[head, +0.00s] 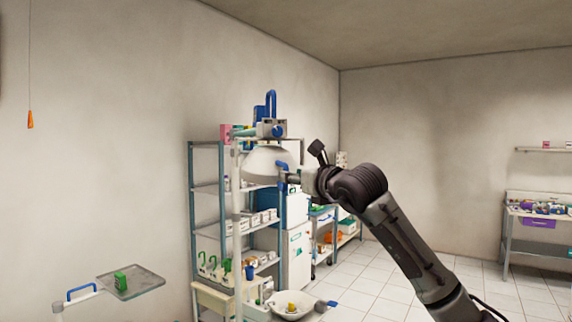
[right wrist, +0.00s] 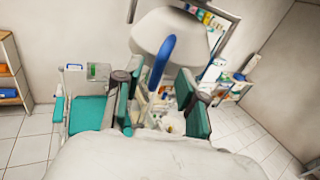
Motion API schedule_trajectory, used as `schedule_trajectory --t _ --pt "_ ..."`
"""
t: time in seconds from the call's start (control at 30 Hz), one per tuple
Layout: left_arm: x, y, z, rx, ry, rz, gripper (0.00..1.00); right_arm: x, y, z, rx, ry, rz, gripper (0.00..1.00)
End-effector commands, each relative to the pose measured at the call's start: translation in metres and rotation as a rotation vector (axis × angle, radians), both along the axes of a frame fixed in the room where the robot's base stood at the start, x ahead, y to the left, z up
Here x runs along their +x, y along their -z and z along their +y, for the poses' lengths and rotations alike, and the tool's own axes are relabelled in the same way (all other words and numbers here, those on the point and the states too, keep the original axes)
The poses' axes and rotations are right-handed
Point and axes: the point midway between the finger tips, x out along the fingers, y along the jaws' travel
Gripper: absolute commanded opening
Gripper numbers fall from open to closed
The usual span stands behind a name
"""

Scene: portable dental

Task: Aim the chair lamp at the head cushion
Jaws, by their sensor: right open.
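The chair lamp (head: 268,160) has a white dome head on a pale post, left of my right gripper in the head view. In the right wrist view the white lamp head (right wrist: 170,35) fills the upper middle. Its blue handle (right wrist: 162,62) points down toward the space between my finger pads. My right gripper (head: 292,178) is open at the lamp's near side; its teal-padded fingers (right wrist: 160,105) stand on either side of the handle's line. I cannot tell if they touch it. I cannot make out the head cushion for certain. My left gripper is not in view.
A tray (head: 148,287) with a green item stands at the lower left. A white basin (head: 292,312) sits below the lamp. Shelves (head: 208,188) with supplies stand behind it. A teal padded surface (right wrist: 86,115) shows at left in the wrist view. Open floor lies at right.

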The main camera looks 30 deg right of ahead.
Motion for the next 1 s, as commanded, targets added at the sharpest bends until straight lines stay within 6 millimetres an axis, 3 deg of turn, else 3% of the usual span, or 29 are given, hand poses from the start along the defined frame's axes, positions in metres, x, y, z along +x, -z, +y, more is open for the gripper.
schedule_trajectory --t 0.03,0.23,0.63,0.87,1.0 --pt "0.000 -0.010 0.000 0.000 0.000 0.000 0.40 0.010 -0.004 0.000 0.002 0.000 0.003 0.40" --pt "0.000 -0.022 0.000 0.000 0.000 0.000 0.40 0.035 -0.002 -0.002 0.000 -0.001 0.001 0.40" --pt "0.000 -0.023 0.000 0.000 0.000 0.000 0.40 0.043 0.001 -0.002 -0.001 0.000 -0.001 0.40" --pt "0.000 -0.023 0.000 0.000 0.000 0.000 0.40 0.043 0.000 -0.002 -0.001 0.000 -0.001 0.04" --pt "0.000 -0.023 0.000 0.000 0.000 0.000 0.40 0.043 0.000 -0.002 -0.001 0.000 -0.001 0.00"
